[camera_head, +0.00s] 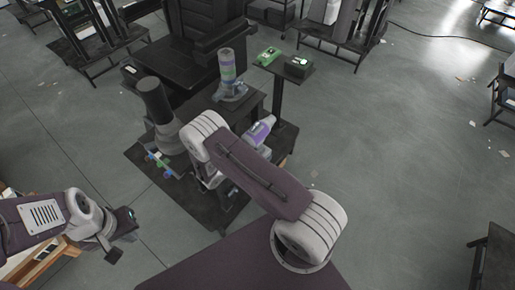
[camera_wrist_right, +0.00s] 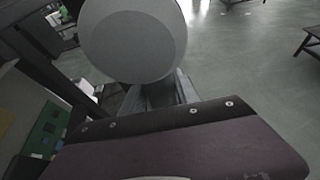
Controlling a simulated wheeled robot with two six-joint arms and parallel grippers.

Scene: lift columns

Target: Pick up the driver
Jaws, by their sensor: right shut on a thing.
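My right gripper (camera_wrist_right: 160,94) is shut on a large grey round-ended thing (camera_wrist_right: 130,42), which fills the top of the right wrist view. I cannot tell whether it is the driver. In the head view my right arm hides the right fingers. A purple and white thing (camera_head: 260,131) stands beside that arm, and a dark cylinder with a grey lower part (camera_head: 154,97) stands left of it. I cannot tell which of these is the driver. My left gripper (camera_head: 121,236) is at lower left, apart from these things, with its fingers spread and empty.
A dark low table (camera_head: 139,152) lies under my right arm. A striped cylinder on a grey base (camera_head: 228,67) stands behind it. A dark stand (camera_head: 278,88) carries a green thing (camera_head: 268,56) and a black box (camera_head: 298,66). Open floor (camera_head: 400,170) lies at right.

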